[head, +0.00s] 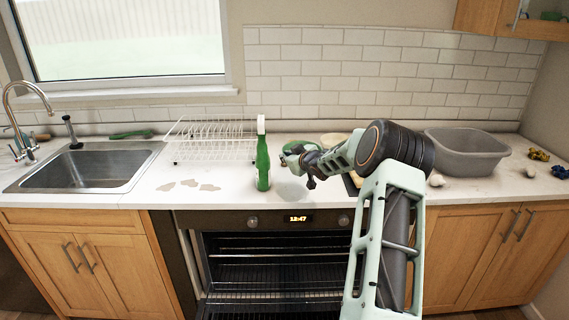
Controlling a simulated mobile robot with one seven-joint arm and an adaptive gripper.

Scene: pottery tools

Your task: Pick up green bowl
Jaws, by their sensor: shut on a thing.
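The green bowl (300,146) is near the middle of the white counter in the head view, just right of a green spray bottle with a white top. My gripper (289,161) is at the bowl's near side and shut on it. The gripper and wrist hide the lower part of the bowl.
The green spray bottle (263,160) stands upright close left of my gripper. A white dish rack (212,142), a sink (85,170) and a grey basin (466,152) are on the counter. A pale bowl (333,139) is behind my arm. The oven (275,262) below is open.

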